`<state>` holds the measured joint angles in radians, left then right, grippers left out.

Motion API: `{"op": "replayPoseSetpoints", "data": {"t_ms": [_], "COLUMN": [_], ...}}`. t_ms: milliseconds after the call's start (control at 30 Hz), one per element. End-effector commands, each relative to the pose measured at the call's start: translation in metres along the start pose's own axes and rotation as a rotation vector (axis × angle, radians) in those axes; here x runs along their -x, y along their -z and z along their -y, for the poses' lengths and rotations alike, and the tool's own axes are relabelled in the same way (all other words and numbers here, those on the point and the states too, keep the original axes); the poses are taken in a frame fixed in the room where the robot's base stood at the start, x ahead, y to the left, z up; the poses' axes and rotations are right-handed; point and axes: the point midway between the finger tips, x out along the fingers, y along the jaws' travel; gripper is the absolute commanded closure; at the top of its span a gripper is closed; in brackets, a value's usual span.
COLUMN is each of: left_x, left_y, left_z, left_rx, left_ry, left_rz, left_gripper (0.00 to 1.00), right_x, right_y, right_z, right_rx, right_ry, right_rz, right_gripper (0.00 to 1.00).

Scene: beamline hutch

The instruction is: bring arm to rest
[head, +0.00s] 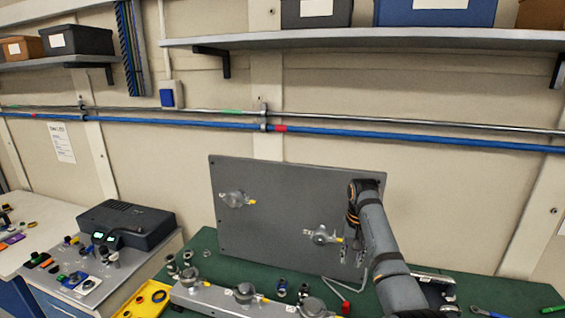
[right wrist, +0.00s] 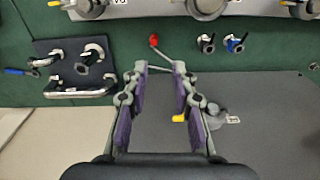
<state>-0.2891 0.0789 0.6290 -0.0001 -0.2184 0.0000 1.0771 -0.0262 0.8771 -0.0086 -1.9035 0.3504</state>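My right arm comes in from the lower right in the head view and bends down at the wrist. My right gripper (head: 353,256) is in front of the grey upright panel (head: 280,215), beside its right-hand valve (head: 321,236) with a yellow handle. In the right wrist view the right gripper (right wrist: 160,72) is open, its purple-padded fingers apart with nothing held between them. That valve (right wrist: 215,116) shows just right of the fingers, its yellow handle behind the right finger. My left gripper is in neither view.
A bent rod with a red end (right wrist: 153,41) lies beyond the fingertips. A dark tray with fittings (right wrist: 74,66) is on the green bench at left. A grey manifold plate (head: 215,298) and small fittings (head: 282,287) stand in front of the panel. A shelf (head: 390,40) runs above.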

Motion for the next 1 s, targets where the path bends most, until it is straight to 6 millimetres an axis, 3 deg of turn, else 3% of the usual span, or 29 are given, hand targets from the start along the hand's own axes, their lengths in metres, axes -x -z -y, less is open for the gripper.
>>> {"op": "replayPoseSetpoints", "data": {"t_ms": [167,267,400,500,700,1000], "left_x": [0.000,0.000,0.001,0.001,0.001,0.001], "left_y": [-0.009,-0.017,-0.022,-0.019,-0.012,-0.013], "left_z": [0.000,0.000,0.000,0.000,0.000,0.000], "left_rx": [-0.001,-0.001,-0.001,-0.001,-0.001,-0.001], "left_ry": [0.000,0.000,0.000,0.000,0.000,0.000], "left_rz": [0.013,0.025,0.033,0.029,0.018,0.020], "left_gripper": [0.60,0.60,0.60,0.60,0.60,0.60], "right_x": [-0.059,-0.098,-0.152,-0.173,-0.176,-0.156], "right_y": [-0.022,-0.045,-0.104,-0.154,-0.228,-0.296], "right_z": [-0.021,-0.039,-0.075,-0.099,-0.128,-0.147], "right_rx": [0.027,0.053,0.114,0.171,0.264,0.361], "right_ry": [0.002,-0.002,-0.017,-0.029,-0.044,-0.050], "right_rz": [-0.029,-0.056,-0.112,-0.153,-0.210,-0.257], "right_gripper": [0.74,0.74,0.74,0.74,0.74,0.74]}}
